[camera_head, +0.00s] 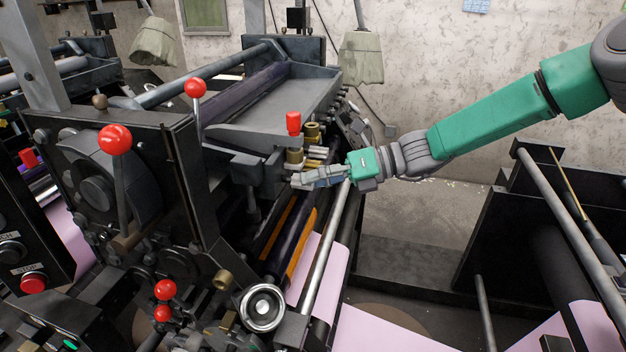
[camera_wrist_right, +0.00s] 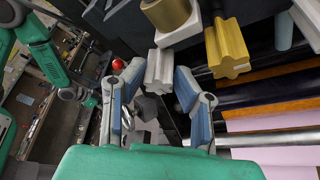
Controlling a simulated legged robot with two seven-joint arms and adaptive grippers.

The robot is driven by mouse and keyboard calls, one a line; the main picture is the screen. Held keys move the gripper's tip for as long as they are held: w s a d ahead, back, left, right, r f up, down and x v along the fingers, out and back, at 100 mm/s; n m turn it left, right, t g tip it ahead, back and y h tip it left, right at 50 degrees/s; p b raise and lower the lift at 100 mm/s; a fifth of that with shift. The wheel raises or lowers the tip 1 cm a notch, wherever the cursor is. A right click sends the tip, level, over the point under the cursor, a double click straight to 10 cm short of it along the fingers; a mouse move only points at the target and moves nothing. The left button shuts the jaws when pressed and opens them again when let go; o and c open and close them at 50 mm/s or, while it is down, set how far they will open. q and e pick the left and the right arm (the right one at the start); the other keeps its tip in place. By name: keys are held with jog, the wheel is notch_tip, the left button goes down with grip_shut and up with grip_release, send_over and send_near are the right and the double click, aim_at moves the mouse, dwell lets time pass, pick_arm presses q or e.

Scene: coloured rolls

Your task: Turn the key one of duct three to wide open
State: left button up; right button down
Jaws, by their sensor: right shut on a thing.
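My right gripper (camera_head: 297,180) reaches in from the right to the side of the dark press. In the right wrist view the two fingers of the gripper (camera_wrist_right: 155,84) stand on either side of a pale grey, lobed key (camera_wrist_right: 158,66), and the gripper is shut on it. A yellow lobed key (camera_wrist_right: 228,50) is apart from the fingers, to the right. A short row of brass and pale keys (camera_head: 316,155) shows just above my gripper in the head view. I cannot read any key or duct number.
The long dark trough (camera_head: 275,95) lies behind. Rollers and a pink sheet (camera_head: 325,268) run below my gripper. Open floor (camera_head: 400,215) lies to the right, under my arm.

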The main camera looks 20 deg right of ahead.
jog(key=shift+w+d+r, duration=0.1)
jog(key=shift+w+r, duration=0.15)
jog(key=c, duration=1.4)
grip_release()
jog(key=shift+o, duration=0.6)
jog(key=shift+w+f, duration=0.1)
jog(key=shift+f, duration=0.15)
jog(key=shift+d, duration=0.1)
jog(key=v, duration=1.2)
